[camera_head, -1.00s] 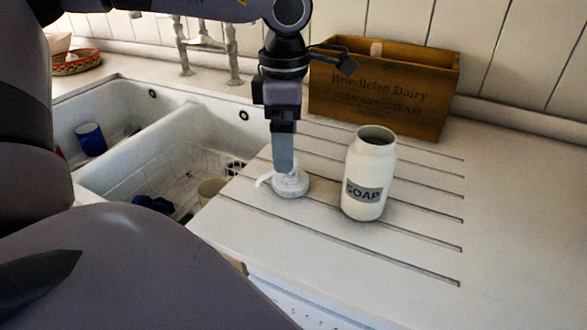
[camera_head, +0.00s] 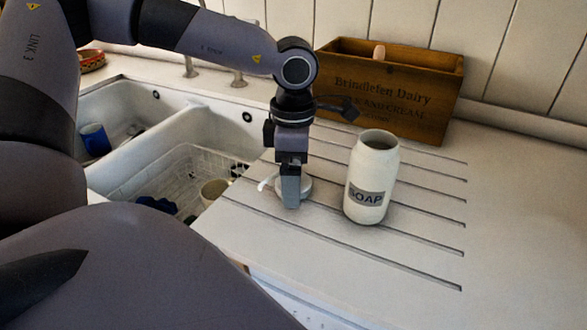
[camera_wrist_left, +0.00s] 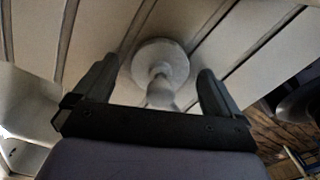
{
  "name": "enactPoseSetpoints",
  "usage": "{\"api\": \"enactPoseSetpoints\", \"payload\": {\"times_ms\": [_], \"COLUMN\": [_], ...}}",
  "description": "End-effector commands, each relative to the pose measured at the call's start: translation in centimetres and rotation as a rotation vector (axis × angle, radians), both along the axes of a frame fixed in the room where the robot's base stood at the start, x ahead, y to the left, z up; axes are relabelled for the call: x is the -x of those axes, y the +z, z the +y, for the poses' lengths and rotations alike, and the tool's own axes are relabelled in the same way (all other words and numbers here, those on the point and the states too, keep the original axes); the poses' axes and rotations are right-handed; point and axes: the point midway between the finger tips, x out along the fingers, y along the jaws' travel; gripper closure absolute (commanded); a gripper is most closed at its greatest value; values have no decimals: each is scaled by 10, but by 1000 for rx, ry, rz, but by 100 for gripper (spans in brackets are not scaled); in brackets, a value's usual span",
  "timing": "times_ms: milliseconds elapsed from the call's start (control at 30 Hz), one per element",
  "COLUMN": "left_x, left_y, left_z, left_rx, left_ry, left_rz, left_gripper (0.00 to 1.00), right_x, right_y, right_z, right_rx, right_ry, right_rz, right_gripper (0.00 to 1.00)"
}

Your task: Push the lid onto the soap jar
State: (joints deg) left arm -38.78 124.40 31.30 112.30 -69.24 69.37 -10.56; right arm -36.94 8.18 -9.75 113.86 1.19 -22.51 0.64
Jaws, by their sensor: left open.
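The white soap jar (camera_head: 370,180) stands upright on the grooved drainboard, its mouth open and a SOAP label on its front. The pale lid (camera_head: 306,188) lies on the drainboard left of the jar, with a thin spout pointing left. My left gripper (camera_head: 291,200) points down at the lid and hides part of it. In the left wrist view, the round lid (camera_wrist_left: 172,53) has its knob-like pump between the two open fingers (camera_wrist_left: 157,82), with gaps on both sides. My right gripper is not in view.
A wooden crate (camera_head: 395,95) stands behind the jar by the wall. A double white sink (camera_head: 160,135) lies to the left, with a wire rack, a cream cup (camera_head: 214,192) and a blue cup (camera_head: 95,139). The drainboard right of the jar is clear.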

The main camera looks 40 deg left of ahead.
Motion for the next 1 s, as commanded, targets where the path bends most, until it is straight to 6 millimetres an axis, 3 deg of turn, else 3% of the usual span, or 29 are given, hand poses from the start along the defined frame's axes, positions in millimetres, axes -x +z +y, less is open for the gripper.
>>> {"api": "enactPoseSetpoints", "payload": {"times_ms": [400,600,1000], "left_x": [0,0,-1], "left_y": [-4,-4,2], "left_z": [0,0,0], "left_rx": [1,1,0], "left_ry": [0,0,0], "left_rz": [-2,-2,-3], "left_gripper": [1,61,61], "right_x": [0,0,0], "right_y": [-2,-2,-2], "right_z": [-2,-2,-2], "right_rx": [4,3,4], "right_ry": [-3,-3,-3], "right_rz": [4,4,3], "right_gripper": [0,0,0]}}
